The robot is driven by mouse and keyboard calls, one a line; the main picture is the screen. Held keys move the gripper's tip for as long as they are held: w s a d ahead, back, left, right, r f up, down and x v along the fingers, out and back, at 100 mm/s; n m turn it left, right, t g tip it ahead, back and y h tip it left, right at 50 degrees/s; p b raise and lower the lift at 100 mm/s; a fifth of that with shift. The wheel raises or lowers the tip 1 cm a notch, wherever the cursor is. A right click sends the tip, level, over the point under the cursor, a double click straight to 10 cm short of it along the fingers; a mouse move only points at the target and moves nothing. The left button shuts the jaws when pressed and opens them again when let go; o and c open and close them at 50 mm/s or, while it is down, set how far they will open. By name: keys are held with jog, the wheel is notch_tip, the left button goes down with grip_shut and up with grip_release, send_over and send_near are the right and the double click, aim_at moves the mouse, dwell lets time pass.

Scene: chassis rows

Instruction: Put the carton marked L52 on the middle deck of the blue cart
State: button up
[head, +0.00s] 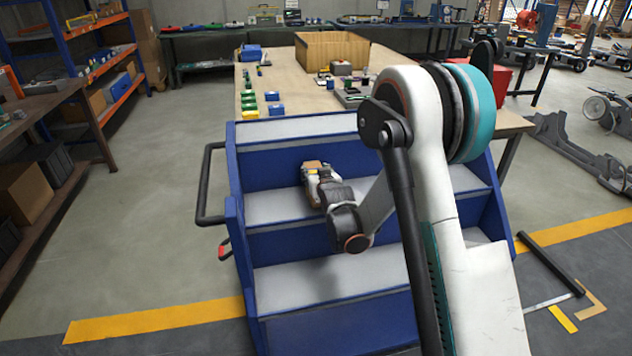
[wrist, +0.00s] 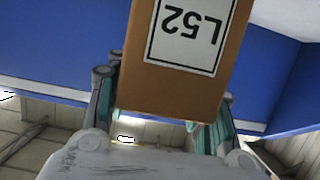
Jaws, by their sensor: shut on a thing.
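The carton marked L52 (wrist: 165,85) is brown with a white label, which reads upside down in the wrist view. It also shows small in the head view (head: 313,165). My gripper (head: 316,176) is shut on it, with one finger on each side in the wrist view. The blue cart (head: 233,170) has stepped pale decks. In the head view the carton appears over the middle deck (head: 275,208), near the blue panel behind it. I cannot tell whether the carton touches the deck. My arm hides the right part of the cart.
The top deck (head: 285,129) and lower deck (head: 300,280) look bare where visible. A black handle (head: 203,185) sticks out on the cart's left. A workbench (head: 285,70) with an open box (head: 325,52) and small parts stands behind. Floor to the left is clear.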

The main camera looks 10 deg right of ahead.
jog(key=shift+f, duration=0.85)
jog(key=shift+r, duration=0.1)
jog(key=o, duration=1.5)
jog(key=shift+o, duration=0.2)
